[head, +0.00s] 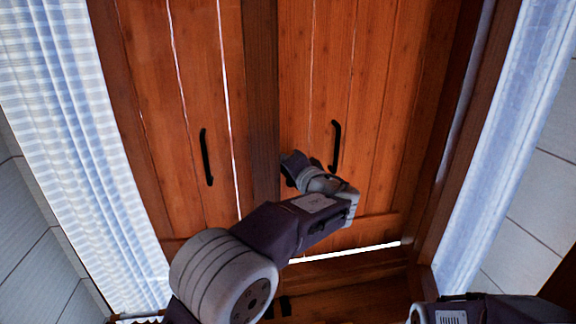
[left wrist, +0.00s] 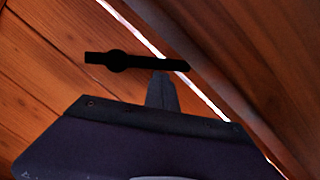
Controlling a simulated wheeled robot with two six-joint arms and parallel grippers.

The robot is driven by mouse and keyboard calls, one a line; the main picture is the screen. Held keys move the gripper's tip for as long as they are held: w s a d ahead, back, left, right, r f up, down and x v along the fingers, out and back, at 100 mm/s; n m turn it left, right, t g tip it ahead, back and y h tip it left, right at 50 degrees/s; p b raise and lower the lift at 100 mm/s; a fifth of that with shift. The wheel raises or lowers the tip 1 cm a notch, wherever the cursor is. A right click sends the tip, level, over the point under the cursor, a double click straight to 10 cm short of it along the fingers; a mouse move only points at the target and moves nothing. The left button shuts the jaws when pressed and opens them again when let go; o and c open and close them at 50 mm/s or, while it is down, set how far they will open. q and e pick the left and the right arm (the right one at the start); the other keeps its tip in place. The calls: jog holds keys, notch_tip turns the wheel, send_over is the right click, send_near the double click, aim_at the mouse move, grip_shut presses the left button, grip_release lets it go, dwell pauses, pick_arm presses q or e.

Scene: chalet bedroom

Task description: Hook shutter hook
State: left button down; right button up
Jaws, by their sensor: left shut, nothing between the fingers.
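Two orange-brown wooden shutter leaves, left (head: 190,90) and right (head: 380,90), stand closed or nearly closed beside a darker central strip (head: 262,80). In the left wrist view a black shutter hook (left wrist: 135,62) lies roughly level, with a round pivot toward its left and a pointed right end near a bright gap. My left gripper (left wrist: 161,80) is shut and empty, its tip just below the hook in that view; I cannot tell whether they touch. In the head view my left arm covers the lower shutters, and I cannot make out the hook there.
Black handles are on the left leaf (head: 206,157) and right leaf (head: 335,146). Pale curtains hang at left (head: 85,150) and right (head: 495,140). Bright light shows under the right leaf. My right arm shows only partly at the bottom right.

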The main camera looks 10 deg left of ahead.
dwell(0.3)
pick_arm(q)
jog(key=shift+s+d, duration=0.25)
jog(key=shift+s, duration=0.05)
jog(key=b+v, duration=0.2)
jog(key=v, duration=0.6)
jog(key=shift+s, duration=0.2)
